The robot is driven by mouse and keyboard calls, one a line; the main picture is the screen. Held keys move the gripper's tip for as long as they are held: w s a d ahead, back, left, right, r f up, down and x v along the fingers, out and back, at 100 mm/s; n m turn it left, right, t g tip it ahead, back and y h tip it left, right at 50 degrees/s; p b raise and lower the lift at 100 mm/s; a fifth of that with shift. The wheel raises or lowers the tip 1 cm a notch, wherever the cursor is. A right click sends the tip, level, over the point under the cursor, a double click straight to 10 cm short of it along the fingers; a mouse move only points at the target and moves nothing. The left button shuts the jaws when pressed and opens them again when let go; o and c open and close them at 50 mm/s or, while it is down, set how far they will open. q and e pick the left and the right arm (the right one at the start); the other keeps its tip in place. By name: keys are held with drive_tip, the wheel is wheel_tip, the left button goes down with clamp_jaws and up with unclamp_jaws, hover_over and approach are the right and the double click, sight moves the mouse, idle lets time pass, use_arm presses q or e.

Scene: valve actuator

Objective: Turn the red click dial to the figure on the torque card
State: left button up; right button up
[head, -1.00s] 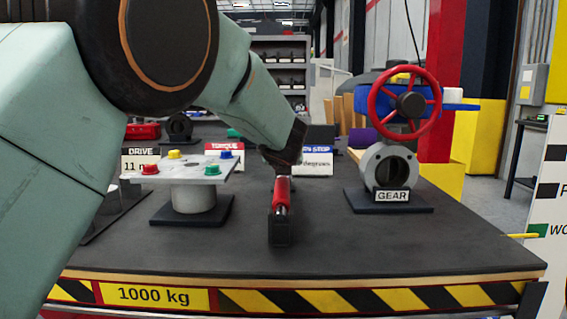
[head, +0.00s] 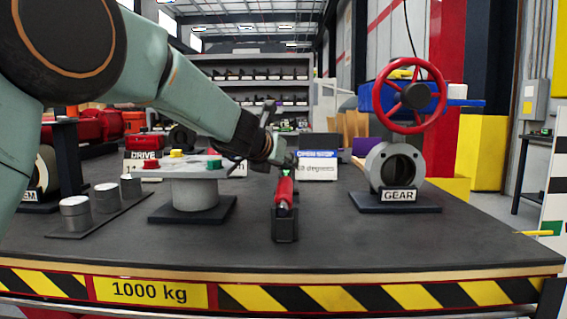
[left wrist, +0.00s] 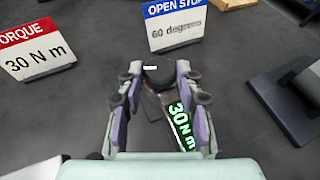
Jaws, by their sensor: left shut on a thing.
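The red click-dial tool (head: 284,190) stands upright in a small black holder (head: 285,225) on the table. My left gripper (head: 278,160) is at its top end. In the left wrist view my left gripper (left wrist: 158,85) has its fingers on both sides of a dark round knob (left wrist: 158,70) with a white mark. Beside the knob a lit green readout (left wrist: 182,127) shows 30 N m. The torque card (left wrist: 38,48) reads 30 N m; in the head view my arm mostly hides it. My right gripper is out of view.
The open stop card (head: 317,167) reads 60 degrees, behind the tool. A grey pedestal plate with coloured knobs (head: 194,172) stands left of it. The gear unit with a red handwheel (head: 408,95) stands right. The front of the table is clear.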

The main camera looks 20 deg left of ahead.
use_arm(q)
drive_tip(key=o, duration=1.1)
drive_tip(key=shift+s+r, duration=0.1)
drive_tip(key=shift+r, duration=0.15)
drive_tip(key=shift+o, duration=0.2)
drive_tip(key=shift+f, duration=0.15)
drive_tip(key=v, duration=0.7)
drive_tip(key=shift+o, duration=0.2)
drive_tip(key=shift+s, duration=0.2)
